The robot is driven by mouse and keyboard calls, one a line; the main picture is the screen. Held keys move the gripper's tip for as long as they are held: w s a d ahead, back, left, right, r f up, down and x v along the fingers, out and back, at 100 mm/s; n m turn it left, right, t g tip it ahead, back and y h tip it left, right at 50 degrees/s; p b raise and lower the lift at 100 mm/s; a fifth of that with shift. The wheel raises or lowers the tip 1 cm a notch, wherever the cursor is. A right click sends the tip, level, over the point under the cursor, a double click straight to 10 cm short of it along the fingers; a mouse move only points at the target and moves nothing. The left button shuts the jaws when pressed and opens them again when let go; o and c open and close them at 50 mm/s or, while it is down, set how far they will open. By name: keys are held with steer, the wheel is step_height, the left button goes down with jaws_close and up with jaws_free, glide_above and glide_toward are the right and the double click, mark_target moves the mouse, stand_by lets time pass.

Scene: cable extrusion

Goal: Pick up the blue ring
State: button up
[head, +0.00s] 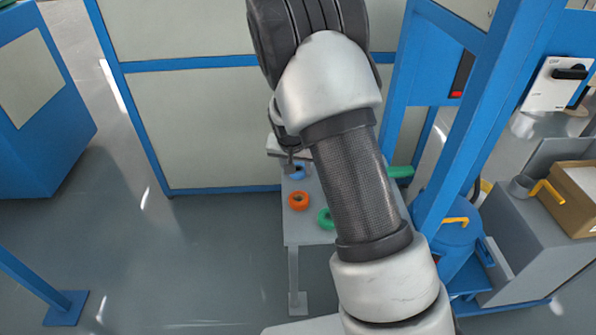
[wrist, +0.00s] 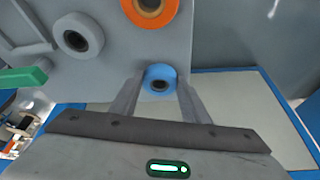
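The blue ring (head: 297,174) lies near the far end of a small grey table, partly hidden by my gripper in the head view. In the wrist view the blue ring (wrist: 160,72) sits between the tips of my gripper (wrist: 160,88), its dark centre hole facing the camera. One finger stands on each side of it, with a narrow gap seeming to show at each side. My gripper looks open, and I cannot tell whether either finger touches the ring. The ring appears to rest on the table.
An orange ring (head: 299,201) and a green ring (head: 326,219) lie nearer on the grey table (head: 305,238). A grey ring (wrist: 77,36) shows in the wrist view. A green bar (head: 400,172) is at the right. A blue-framed panel (head: 200,125) stands behind.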

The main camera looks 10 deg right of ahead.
steer(key=shift+c, duration=1.2)
